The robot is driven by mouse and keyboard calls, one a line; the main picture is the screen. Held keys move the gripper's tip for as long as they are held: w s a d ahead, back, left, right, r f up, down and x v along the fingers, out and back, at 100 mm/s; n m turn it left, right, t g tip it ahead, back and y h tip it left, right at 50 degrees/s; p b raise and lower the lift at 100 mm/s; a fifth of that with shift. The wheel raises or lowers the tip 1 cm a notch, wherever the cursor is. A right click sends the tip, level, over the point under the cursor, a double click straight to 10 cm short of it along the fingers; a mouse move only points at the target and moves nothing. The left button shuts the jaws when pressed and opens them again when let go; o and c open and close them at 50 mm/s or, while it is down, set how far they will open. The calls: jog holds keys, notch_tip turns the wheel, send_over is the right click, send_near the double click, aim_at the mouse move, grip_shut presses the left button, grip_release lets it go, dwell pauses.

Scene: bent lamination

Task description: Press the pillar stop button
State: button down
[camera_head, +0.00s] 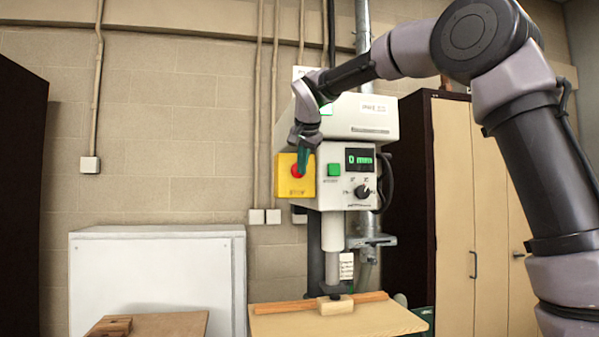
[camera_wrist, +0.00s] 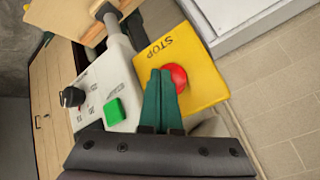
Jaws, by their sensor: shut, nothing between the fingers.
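The stop button is a red round knob (camera_head: 297,171) on a yellow box (camera_head: 306,187) at the left side of the white press machine (camera_head: 334,195). In the wrist view the red button (camera_wrist: 175,77) sits on the yellow plate (camera_wrist: 205,75) marked STOP. My gripper (camera_head: 301,172) has green fingers and is shut and empty. Its fingertips (camera_wrist: 160,72) overlap the left edge of the red button in the wrist view. In the head view the fingers cover the button's right part. I cannot tell whether they touch it.
A green button (camera_head: 334,169), a dial (camera_head: 362,191) and a lit display (camera_head: 359,159) are close to the right of the stop box. A white cabinet (camera_head: 150,280) stands at lower left.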

jog(key=shift+w, duration=0.2)
dwell(0.5)
jog(key=shift+s+d, duration=0.2)
jog(key=shift+s, duration=0.7)
jog(key=shift+s+d, duration=0.25)
jog(key=shift+s, duration=0.55)
jog(key=shift+s+d, duration=0.2)
jog(key=shift+s, duration=0.6)
jog(key=shift+s+d, duration=0.25)
jog(key=shift+s, duration=0.55)
